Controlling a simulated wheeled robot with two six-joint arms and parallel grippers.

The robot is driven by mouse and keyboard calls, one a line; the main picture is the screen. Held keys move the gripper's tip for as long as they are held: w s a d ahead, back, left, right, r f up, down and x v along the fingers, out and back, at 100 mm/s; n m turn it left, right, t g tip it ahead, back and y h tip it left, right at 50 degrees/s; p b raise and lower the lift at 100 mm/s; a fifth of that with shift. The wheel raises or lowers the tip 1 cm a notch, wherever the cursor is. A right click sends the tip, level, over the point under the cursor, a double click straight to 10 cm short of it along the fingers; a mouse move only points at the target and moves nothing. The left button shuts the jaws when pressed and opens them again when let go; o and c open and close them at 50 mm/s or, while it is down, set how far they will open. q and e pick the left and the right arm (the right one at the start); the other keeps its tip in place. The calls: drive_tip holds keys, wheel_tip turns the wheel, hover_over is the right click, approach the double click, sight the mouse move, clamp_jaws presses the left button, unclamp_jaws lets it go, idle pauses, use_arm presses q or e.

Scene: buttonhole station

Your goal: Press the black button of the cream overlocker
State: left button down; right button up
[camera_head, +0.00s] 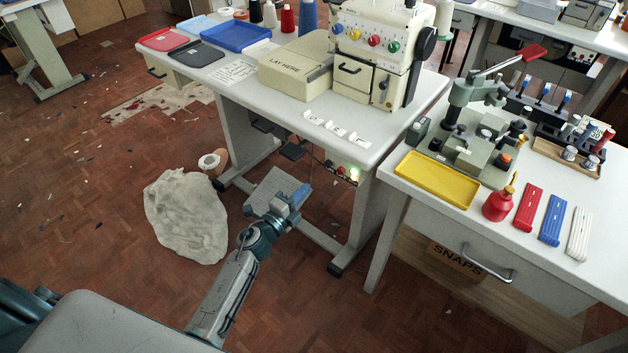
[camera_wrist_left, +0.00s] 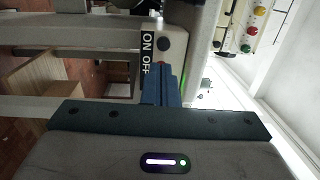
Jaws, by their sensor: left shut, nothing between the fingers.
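The cream overlocker (camera_head: 375,55) stands on the white table, with coloured dials on its front. A small switch box (camera_head: 341,171) with a lit green lamp (camera_head: 355,173) hangs under the table's front edge. In the left wrist view the box (camera_wrist_left: 176,36) carries ON and OFF labels, with a dark round button (camera_wrist_left: 164,45) beside ON and a bit of red by OFF. My left gripper (camera_head: 302,191) is shut and empty, just left of and below the box. Its blue fingertips (camera_wrist_left: 165,70) overlap the box's lower end; contact cannot be told. My right gripper is out of view.
The white table (camera_head: 400,128) overhangs the box, and its leg (camera_head: 362,215) stands at the right. A grey cloth bag (camera_head: 185,215) lies on the floor. A second table with a yellow tray (camera_head: 437,179) is at the right.

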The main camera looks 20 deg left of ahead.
use_arm(q)
drive_tip(key=v, duration=0.4)
drive_tip(key=shift+s+r, duration=0.15)
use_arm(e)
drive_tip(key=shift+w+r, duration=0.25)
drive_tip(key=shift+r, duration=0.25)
